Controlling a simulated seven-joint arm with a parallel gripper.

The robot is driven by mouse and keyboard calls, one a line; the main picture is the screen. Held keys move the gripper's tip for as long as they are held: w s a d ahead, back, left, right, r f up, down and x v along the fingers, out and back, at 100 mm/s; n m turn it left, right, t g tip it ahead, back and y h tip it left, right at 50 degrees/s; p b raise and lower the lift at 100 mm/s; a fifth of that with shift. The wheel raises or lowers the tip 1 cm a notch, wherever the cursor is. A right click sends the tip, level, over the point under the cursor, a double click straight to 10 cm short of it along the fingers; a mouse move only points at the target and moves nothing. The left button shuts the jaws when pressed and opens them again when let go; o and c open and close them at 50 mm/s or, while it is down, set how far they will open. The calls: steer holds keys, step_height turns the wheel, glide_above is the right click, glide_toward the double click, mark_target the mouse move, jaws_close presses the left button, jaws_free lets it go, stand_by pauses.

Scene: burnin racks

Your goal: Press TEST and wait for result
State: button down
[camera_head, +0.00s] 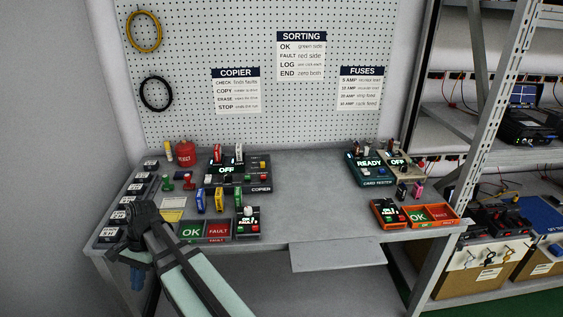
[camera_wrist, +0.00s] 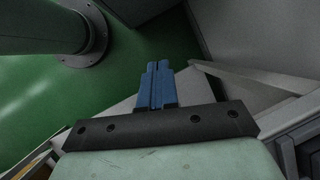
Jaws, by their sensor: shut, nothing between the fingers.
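The teal card tester (camera_head: 368,176) stands at the back right of the grey table. Its display reads READY, and small buttons sit below it; their labels are too small to read, so I cannot tell which is TEST. A beige unit next to it (camera_head: 402,163) shows OFF. My gripper (camera_head: 137,280) hangs at the table's front left, far from the tester, pointing down beside the table edge. In the wrist view its blue fingers (camera_wrist: 156,68) are together and empty, above the green floor.
The copier (camera_head: 240,170) shows OFF at the back left. Green and red OK/FAULT trays (camera_head: 205,230) lie at the front, with an orange tray (camera_head: 432,216) at the front right. Black boxes (camera_head: 122,203) line the left edge. The table's middle (camera_head: 310,200) is clear.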

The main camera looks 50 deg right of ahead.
steer(key=w+d+r+m+t+y, duration=0.1)
steer(key=w+d+r, duration=0.1)
steer(key=r, duration=0.7)
steer(key=w+d+r+m+t, duration=0.1)
steer(key=d+r, duration=0.2)
steer(key=r, duration=0.5)
steer(key=w+d+r+n+t, duration=0.1)
steer(key=d+t, duration=0.1)
steer(key=d, duration=1.4)
steer(key=w+d+r+t, duration=0.1)
steer(key=d+r+t, duration=0.1)
steer(key=d, duration=1.5)
steer(key=s+d+t+h, duration=0.1)
steer(key=s+d, duration=0.3)
steer(key=d, duration=0.5)
steer(key=s+d+n+t+h, duration=0.1)
steer(key=s+d, duration=0.3)
steer(key=d, duration=0.4)
steer(key=s+d+t+h, duration=0.1)
steer(key=s+d, duration=0.3)
steer(key=d, duration=0.5)
steer(key=s+d+n+t+h, duration=0.1)
steer(key=s+d+h, duration=0.3)
steer(key=s+d, duration=1.9)
steer(key=shift+s+d+n, duration=0.2)
steer(key=shift+s+n, duration=0.1)
steer(key=shift+s, duration=0.85)
